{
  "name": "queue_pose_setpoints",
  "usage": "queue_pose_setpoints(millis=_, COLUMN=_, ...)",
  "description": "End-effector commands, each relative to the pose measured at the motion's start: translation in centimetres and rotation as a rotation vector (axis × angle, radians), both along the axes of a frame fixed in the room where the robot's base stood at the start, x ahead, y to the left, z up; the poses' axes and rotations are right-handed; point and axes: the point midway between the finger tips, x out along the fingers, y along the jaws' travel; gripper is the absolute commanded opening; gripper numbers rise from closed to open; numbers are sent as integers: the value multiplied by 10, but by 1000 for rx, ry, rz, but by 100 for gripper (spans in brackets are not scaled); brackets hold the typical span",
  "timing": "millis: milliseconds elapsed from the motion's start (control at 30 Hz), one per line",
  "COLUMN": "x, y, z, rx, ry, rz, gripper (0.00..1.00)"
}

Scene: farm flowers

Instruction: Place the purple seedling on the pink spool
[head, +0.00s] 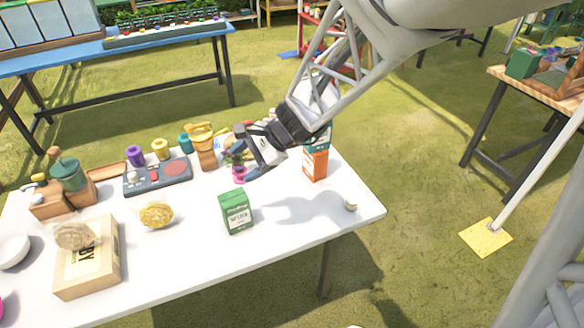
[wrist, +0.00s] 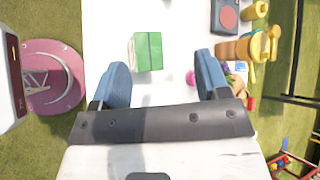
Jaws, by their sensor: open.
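My gripper (head: 250,160) is open and empty above the right part of the white table.
A green box (head: 236,212) stands in front of the gripper, an orange box (head: 315,163) to its right. A golden glove-like object (head: 200,132), several spools and a grey control panel (head: 158,177) line the back. The table's right front is mostly clear.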

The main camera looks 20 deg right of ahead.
Motion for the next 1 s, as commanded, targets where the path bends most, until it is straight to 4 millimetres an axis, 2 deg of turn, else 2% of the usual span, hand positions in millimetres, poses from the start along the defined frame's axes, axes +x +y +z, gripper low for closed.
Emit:
queue_pose_setpoints(millis=100, x=-34, y=5, z=19, rx=-131, ry=-76, rz=161, gripper=69)
queue_pose_setpoints(millis=267, x=-77, y=3, z=38, rx=-313, ry=-169, rz=372, gripper=69)
queue_pose_setpoints(millis=600, x=-156, y=-22, z=73, rx=-716, ry=-349, rz=791, gripper=69)
queue_pose_setpoints(millis=800, x=-185, y=-41, z=89, rx=-907, ry=-414, rz=966, gripper=69)
queue_pose_setpoints(millis=1000, x=-196, y=-49, z=96, rx=-990, ry=-436, rz=1040, gripper=69)
